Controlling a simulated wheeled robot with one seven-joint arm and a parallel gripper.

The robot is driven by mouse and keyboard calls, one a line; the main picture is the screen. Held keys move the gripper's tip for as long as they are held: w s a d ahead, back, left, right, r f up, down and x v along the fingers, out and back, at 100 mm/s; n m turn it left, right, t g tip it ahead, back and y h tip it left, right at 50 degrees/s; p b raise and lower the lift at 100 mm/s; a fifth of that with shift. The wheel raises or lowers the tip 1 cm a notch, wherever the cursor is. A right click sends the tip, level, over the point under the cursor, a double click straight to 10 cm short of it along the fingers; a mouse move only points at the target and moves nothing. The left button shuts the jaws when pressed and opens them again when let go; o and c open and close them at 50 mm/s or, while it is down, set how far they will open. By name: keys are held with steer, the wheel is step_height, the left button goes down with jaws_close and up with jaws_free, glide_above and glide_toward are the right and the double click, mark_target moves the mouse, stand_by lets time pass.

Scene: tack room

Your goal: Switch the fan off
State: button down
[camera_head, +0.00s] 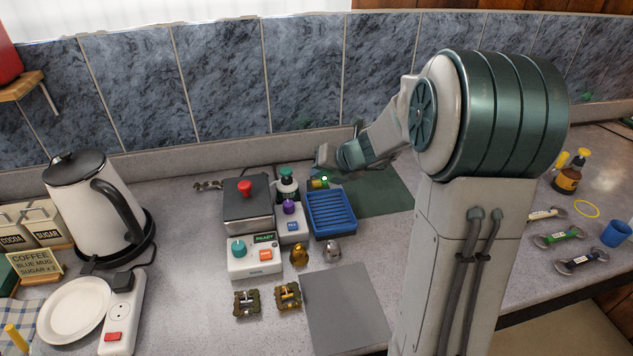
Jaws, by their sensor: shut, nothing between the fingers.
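I cannot make out a fan in this view. Several small switch devices stand on the counter. A smaller white box (292,225) carries a purple knob and a blue button. A white power strip (122,316) with a red switch lies at the left front. My gripper (324,160) is shut and empty, above the back of the counter near the blue tray. Its fingertips are small and hard to make out.
The blue slatted tray (331,213) sits beside the devices. A kettle (88,205) and a white plate (74,309) are at left. Gold and silver domed pieces and two small latches stand in front. A grey mat (346,310) is bare. My arm hides the counter's middle right.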

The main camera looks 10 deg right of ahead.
steer(key=shift+f, duration=0.45)
steer(key=shift+f+b, duration=0.2)
steer(key=shift+b, duration=0.1)
stand_by(0.4)
steer(key=shift+r+p, duration=0.7)
steer(key=shift+p, duration=0.1)
step_height(320, 180, up, 6)
steer(key=p, duration=0.6)
stand_by(2.0)
